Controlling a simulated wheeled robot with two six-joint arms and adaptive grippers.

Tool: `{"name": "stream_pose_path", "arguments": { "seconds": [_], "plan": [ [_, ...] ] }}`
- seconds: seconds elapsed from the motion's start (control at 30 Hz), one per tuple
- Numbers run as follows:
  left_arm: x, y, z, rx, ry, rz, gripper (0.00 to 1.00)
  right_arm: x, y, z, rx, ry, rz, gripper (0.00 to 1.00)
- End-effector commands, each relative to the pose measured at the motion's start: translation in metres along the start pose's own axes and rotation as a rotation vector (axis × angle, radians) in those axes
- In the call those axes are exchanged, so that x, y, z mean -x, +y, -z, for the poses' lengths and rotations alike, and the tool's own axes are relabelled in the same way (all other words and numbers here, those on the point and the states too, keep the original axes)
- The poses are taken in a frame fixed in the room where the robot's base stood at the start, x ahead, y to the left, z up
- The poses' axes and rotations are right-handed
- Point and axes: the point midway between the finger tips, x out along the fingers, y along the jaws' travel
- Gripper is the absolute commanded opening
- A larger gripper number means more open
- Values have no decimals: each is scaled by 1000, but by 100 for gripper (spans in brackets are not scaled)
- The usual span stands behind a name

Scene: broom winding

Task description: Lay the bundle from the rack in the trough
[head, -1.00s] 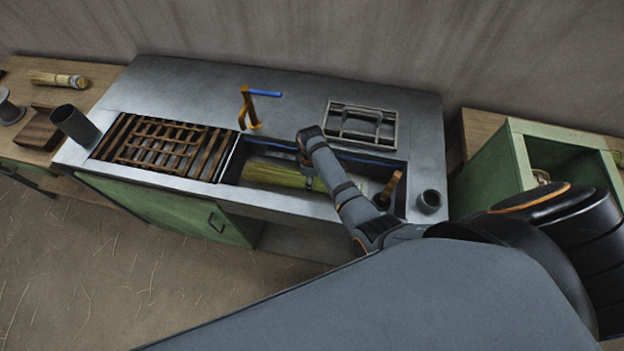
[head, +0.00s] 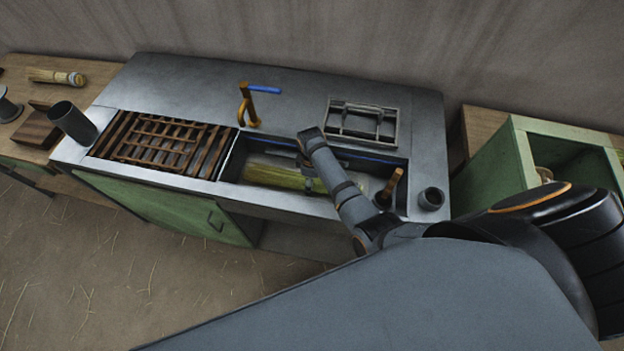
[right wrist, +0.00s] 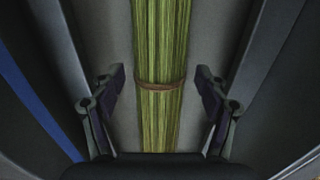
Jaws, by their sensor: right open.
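The green straw bundle (head: 272,176) lies lengthwise in the trough (head: 232,160), the long sunken basin in the grey counter. In the right wrist view the bundle (right wrist: 160,40) has a brown tie around it. My right gripper (right wrist: 160,82) is open, with one finger on each side of the bundle near the tie and a gap on both sides. In the head view my right gripper (head: 308,178) reaches down into the trough and hides part of the bundle. A grey wire rack (head: 362,122) on the counter looks empty. My left gripper is not in view.
A brown slatted grate (head: 165,145) lies left of the trough. An orange tap with a blue lever (head: 247,105) stands behind it. An orange-brown handle (head: 390,188) and a dark cup (head: 431,199) are at the right end. A green cabinet (head: 500,165) stands farther right.

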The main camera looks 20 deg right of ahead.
Motion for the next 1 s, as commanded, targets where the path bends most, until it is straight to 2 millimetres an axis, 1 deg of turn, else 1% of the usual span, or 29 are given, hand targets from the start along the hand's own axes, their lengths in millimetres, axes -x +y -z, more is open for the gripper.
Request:
{"name": "stream_pose_path", "arguments": {
  "seconds": [0.17, 0.27, 0.37, 0.5, 0.6, 0.7, 0.83, 1.0],
  "plan": [
    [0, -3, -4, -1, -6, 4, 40, 1, 0, 0, 0, 0, 0, 75],
    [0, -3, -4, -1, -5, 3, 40, 9, 1, 1, 0, 1, -1, 75],
    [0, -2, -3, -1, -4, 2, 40, 29, 1, 1, 0, 3, -3, 75],
    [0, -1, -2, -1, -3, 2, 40, 64, 0, 1, 0, 4, -3, 75],
    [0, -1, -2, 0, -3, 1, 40, 87, 0, 1, 0, 3, -2, 75],
    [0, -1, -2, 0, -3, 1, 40, 104, 1, 1, 0, 2, -2, 75],
    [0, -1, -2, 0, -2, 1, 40, 117, 0, 0, 0, 0, 0, 75],
    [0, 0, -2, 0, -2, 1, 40, 120, 0, 0, 0, 0, 0, 75]
  ]
}}
